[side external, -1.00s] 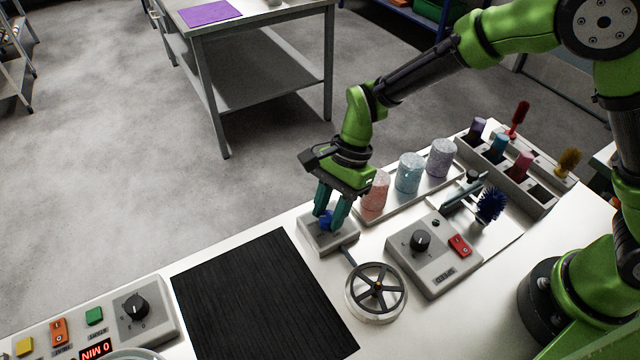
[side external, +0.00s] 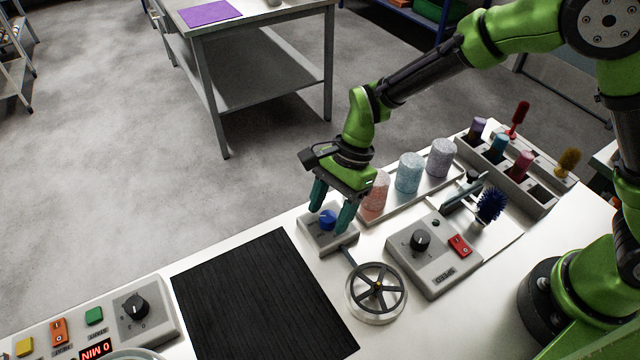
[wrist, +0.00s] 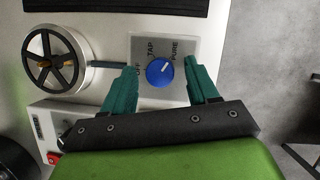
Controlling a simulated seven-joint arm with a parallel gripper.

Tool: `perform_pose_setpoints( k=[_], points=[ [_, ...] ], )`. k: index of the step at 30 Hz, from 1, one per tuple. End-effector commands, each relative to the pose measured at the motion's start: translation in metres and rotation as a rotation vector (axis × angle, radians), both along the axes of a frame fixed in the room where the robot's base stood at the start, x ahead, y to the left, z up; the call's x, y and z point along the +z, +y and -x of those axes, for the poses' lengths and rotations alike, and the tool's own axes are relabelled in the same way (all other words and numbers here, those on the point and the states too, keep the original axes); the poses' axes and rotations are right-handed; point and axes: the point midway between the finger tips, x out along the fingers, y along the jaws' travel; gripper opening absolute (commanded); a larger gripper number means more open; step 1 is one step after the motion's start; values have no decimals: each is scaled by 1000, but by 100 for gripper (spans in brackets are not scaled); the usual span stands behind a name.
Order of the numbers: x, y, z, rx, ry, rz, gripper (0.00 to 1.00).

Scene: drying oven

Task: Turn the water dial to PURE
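The water dial is a blue round knob (side external: 328,217) on a small grey box (side external: 320,240) near the bench's far edge. In the wrist view the dial (wrist: 160,71) sits on a grey panel lettered OFF, TAP and PURE. Its pale pointer mark aims up and right, toward the PURE lettering (wrist: 175,49). My gripper (side external: 329,218) is open, with one teal finger on each side of the dial. In the wrist view, gaps show between the dial and both fingers of my gripper (wrist: 160,66).
A grey control box (side external: 433,255) with a black knob and red switch stands to the right. Jars of beads (side external: 408,173) stand close behind the gripper. A black mat (side external: 262,295) lies to the left.

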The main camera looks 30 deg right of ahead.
Motion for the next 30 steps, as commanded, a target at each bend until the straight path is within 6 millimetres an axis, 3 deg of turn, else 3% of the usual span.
perform_pose_setpoints(
  k=[8,24,30],
  points=[
    [11,-4,-2,0,-2,-2,59],
    [124,-49,-13,-1,-5,-2,59],
    [149,-60,-15,-1,-2,0,59]
  ],
)
